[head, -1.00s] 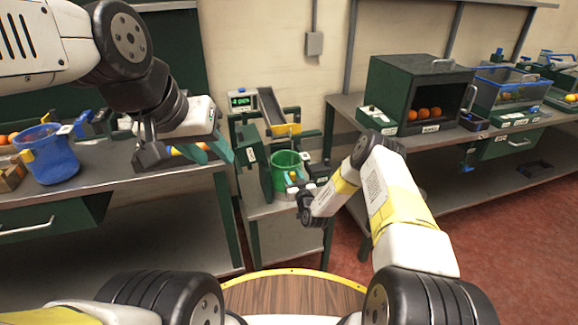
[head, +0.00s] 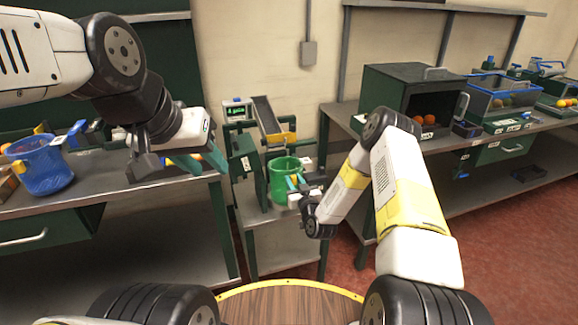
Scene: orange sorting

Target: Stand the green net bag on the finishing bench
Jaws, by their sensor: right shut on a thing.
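The green net bag (head: 283,183) stands upright like an open-topped bucket on the small middle stand, below a chute. My right gripper (head: 297,186) is at its near right side, shut, apparently on the bag's edge; my wrist partly hides the contact. I cannot tell from labels which bench is the finishing bench.
A blue net bag (head: 40,166) stands on the left bench. A scale display (head: 238,108) and the chute (head: 267,118) are behind the green bag. The right bench (head: 345,118) carries a dark green box (head: 405,80) with oranges and a blue-rimmed bin (head: 503,92).

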